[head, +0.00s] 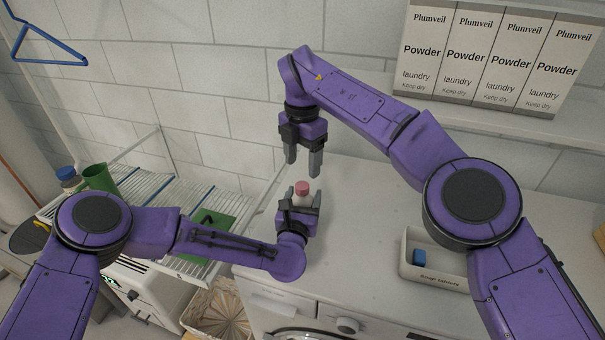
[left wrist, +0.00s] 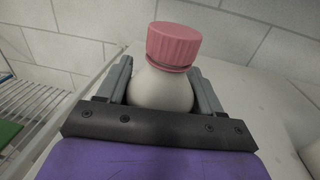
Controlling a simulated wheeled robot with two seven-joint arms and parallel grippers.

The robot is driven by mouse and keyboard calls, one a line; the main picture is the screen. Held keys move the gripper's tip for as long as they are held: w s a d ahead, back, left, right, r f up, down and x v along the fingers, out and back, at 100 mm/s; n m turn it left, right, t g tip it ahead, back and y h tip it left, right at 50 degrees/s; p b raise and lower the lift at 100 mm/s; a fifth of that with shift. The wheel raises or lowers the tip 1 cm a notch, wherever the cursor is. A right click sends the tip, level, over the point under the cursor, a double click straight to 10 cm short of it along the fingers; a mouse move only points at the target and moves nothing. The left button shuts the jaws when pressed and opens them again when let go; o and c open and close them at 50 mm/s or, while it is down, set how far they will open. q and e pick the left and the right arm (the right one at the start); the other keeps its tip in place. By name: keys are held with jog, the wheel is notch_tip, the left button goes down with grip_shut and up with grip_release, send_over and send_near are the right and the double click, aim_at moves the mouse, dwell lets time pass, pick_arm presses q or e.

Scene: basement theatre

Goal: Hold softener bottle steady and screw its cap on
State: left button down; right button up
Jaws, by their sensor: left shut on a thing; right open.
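The softener bottle (head: 301,200) stands on the white machine top, and my left gripper (head: 304,198) is shut on its body. In the left wrist view the white bottle (left wrist: 160,88) sits between the grey fingers of my left gripper (left wrist: 164,88). The pink cap (head: 302,187) is on the bottle's neck; it also shows in the left wrist view (left wrist: 174,46), where it looks slightly tilted. I cannot tell how tight it is. My right gripper (head: 303,164) is open and empty, pointing down above the cap and apart from it. The bottle's lower part is hidden.
A storage tray (head: 436,275) with a blue block (head: 419,257) stands at right on the machine top (head: 350,220). Laundry powder boxes (head: 490,50) stand on a shelf at upper right. A drying rack (head: 160,185) with a green cup (head: 99,178) is at left.

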jog(key=shift+r, duration=0.65)
pick_arm(q)
jog(key=shift+c, duration=0.5)
grip_release()
jog(key=s+b, duration=0.1)
jog(key=s, duration=0.2)
jog(key=s+a+b, duration=0.1)
jog(key=s, duration=0.2)
jog(key=s+b, duration=0.1)
jog(key=s, duration=0.2)
jog(key=shift+s+a+f, duration=0.1)
jog(key=shift+s+a, duration=0.1)
jog(key=shift+a, duration=0.2)
pick_arm(e)
notch_tip(320, 180, down, 3)
jog(key=shift+f, duration=0.1)
pick_arm(q)
jog(key=shift+s+a, duration=0.1)
jog(key=shift+s, duration=0.35)
pick_arm(e)
jog(key=shift+f, duration=0.1)
